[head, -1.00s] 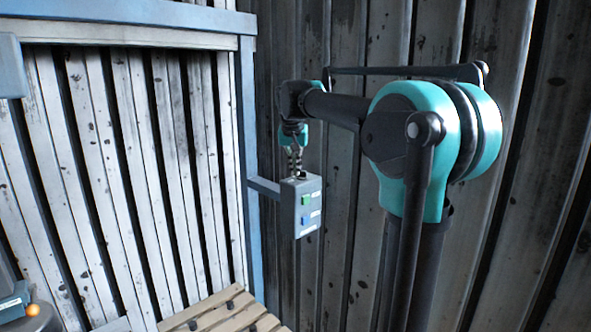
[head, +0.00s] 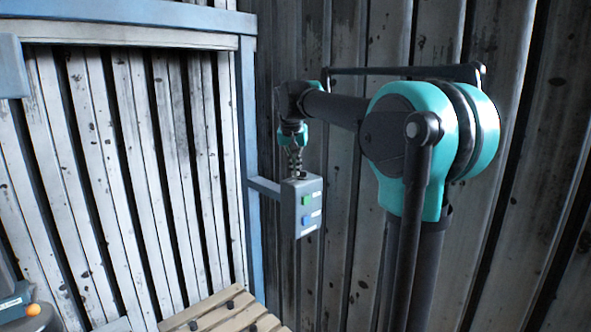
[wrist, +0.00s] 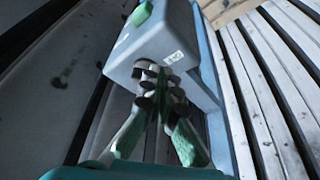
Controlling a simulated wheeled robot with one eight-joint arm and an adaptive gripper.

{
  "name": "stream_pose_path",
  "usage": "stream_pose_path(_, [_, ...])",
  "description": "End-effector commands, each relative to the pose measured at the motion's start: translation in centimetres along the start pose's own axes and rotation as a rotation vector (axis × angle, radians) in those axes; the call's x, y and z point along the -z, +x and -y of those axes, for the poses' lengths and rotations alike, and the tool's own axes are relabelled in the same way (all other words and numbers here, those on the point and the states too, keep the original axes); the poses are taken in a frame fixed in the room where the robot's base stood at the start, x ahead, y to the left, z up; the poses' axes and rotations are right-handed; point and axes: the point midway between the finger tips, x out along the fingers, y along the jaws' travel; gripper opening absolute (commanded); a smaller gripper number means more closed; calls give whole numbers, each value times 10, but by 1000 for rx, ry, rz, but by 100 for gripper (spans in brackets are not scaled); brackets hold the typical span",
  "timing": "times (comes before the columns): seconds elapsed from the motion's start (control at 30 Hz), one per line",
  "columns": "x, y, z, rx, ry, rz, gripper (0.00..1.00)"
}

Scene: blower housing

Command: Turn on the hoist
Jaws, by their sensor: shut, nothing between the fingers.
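A grey control box (head: 302,207) is mounted on a bracket beside the blue door frame. Its front face carries a green button (head: 307,199) above a blue button (head: 306,220), each with a small pale label. My gripper (head: 297,170) points down at the top of the box, with its fingers shut and empty. In the wrist view the fingertips (wrist: 160,82) overlap the near edge of the box (wrist: 165,35), and the green button (wrist: 141,13) shows at the top. I cannot tell whether the fingertips touch the box.
The bracket (head: 264,186) joins the box to the blue door frame (head: 250,150). A corrugated metal wall (head: 335,230) stands behind the box and my arm. A wooden pallet (head: 225,314) lies below. An orange ball-like knob (head: 33,310) shows at the lower left.

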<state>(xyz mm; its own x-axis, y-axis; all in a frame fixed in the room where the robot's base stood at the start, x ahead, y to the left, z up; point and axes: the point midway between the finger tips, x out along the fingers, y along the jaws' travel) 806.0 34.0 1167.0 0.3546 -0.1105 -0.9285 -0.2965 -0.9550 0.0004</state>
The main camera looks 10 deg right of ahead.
Motion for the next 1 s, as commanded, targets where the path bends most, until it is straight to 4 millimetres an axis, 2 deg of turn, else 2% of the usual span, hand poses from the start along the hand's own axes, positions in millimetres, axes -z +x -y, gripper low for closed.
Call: stream_pose_path(1.0, [2, 1, 3, -47, 119, 0, 0])
